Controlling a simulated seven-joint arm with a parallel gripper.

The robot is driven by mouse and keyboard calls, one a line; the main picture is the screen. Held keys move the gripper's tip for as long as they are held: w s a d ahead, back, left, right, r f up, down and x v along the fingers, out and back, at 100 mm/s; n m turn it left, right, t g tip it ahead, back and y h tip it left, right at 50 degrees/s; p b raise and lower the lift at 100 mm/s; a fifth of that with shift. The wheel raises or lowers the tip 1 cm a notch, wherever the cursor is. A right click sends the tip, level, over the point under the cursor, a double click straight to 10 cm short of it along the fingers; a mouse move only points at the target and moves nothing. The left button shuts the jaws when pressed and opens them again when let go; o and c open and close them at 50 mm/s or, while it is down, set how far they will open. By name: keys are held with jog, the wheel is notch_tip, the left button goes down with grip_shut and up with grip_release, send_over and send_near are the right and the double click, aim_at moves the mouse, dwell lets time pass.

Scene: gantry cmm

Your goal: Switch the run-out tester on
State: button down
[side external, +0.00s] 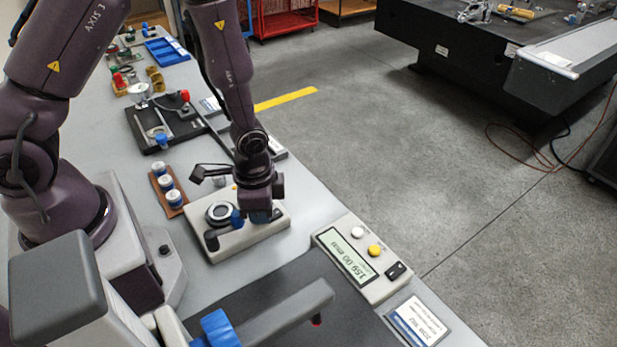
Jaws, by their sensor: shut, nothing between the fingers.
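A light beige box, which I take to be the run-out tester (228,241), sits on the grey bench in the middle of the side external view. It carries a round ring-shaped part, a blue part and a dark knob at its left front. My gripper (262,214) points down at the right part of this box and is shut, with nothing seen in it. I cannot tell whether its tips touch the box. The gripper and wrist hide part of the box's top and right side, and no switch is clearly visible there.
A readout box (362,262) with a display, buttons and a black rocker stands to the right. A brown rack (168,191) with several small round parts lies to the left. A black fixture (172,128) stands behind. A grey arm-like part (290,312) crosses the front.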

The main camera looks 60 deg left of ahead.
notch_tip(320, 180, up, 7)
dwell(0.8)
jog(key=s+a+r+n+t, duration=0.1)
jog(key=s+r+n+t, duration=0.1)
jog(key=r, duration=1)
jog(key=s+a+r+n+t, duration=0.1)
jog(key=s+r+n+t, duration=0.2)
jog(key=r, duration=0.9)
jog(key=s+n, duration=0.1)
jog(key=s, duration=0.1)
jog(key=shift+s+a+r+t, duration=0.25)
jog(key=shift+s+a+t, duration=0.05)
jog(key=shift+s+a, duration=0.1)
